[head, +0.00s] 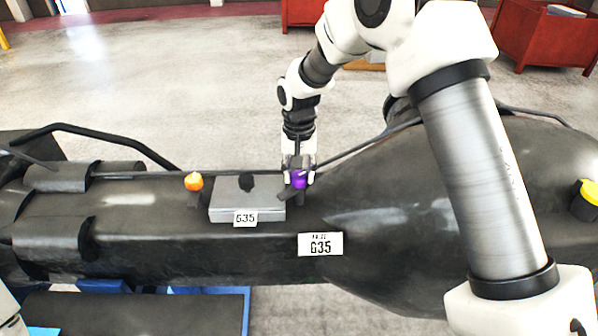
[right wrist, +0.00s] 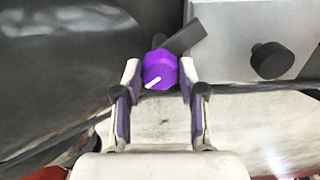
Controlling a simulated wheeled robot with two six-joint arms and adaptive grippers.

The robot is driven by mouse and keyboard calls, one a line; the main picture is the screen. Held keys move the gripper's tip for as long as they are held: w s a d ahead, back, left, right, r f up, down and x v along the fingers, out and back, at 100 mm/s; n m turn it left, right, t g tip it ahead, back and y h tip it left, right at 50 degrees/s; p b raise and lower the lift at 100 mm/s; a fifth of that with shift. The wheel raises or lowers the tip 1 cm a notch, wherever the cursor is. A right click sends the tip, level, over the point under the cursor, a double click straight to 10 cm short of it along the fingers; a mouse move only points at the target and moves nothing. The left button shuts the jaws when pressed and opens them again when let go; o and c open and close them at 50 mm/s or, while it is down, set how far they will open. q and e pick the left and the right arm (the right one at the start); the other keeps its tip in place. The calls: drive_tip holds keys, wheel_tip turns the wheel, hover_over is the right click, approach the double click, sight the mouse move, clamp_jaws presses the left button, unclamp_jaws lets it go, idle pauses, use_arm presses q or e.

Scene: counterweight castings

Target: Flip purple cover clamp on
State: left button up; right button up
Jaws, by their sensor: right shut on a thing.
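The purple cover clamp (head: 299,180) sits at the right end of a grey metal cover box (head: 262,212) on the dark casting. My right gripper (head: 298,176) comes down from above and is shut on the purple knob. In the right wrist view the purple knob (right wrist: 160,69) with a white mark lies between the fingertips (right wrist: 160,80). A dark clamp bar (right wrist: 184,37) slants from it toward the box. The box (right wrist: 232,38) carries a black knob (right wrist: 271,60) on its top. My left gripper is not in view.
An orange knob (head: 194,181) stands left of the box, and a yellow one (head: 588,192) at far right. Red bins (head: 545,38) stand behind, with open floor between.

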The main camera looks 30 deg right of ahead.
drive_tip(key=shift+f+m, duration=0.1)
drive_tip(key=shift+m, duration=0.3)
drive_tip(key=m, duration=0.3)
drive_tip(key=shift+f+m, duration=0.1)
drive_tip(key=shift+m, duration=1.6)
drive_tip(key=o, duration=1.1)
drive_tip(key=shift+o, duration=0.2)
drive_tip(key=shift+w+d, duration=0.1)
